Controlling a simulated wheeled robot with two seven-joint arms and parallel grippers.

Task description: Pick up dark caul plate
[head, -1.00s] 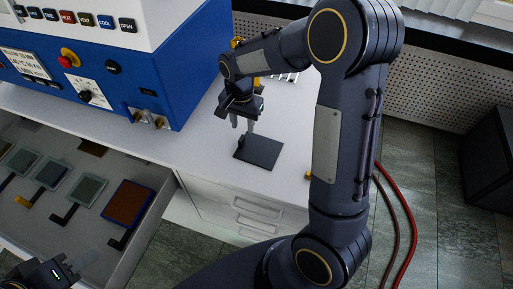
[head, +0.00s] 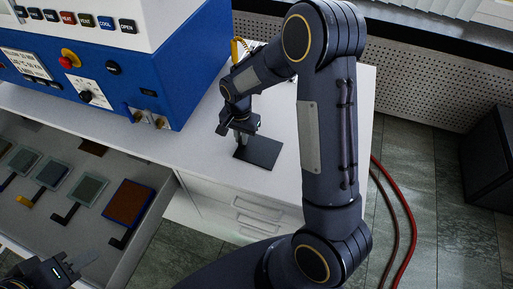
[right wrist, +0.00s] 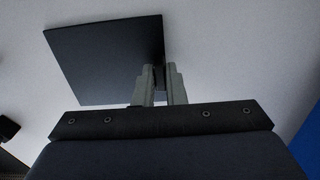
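The dark caul plate (head: 264,153) is a flat black square on the white bench top, right of the blue press. In the right wrist view the plate (right wrist: 108,62) fills the upper left. My right gripper (head: 239,138) is at the plate's left side, pointing down. In the right wrist view its fingers (right wrist: 160,85) are close together, with a narrow dark piece by the plate's corner between them. The plate appears to rest on the bench. My left gripper (head: 80,262) is at the lower left edge, partly cut off; its finger spacing is unclear.
The blue press (head: 150,75) stands at the upper left. A grey tray (head: 30,222) below it holds several handled plates, among them a reddish-brown one (head: 130,203). White drawers (head: 255,208) are under the bench. Red hoses (head: 408,215) run down at right.

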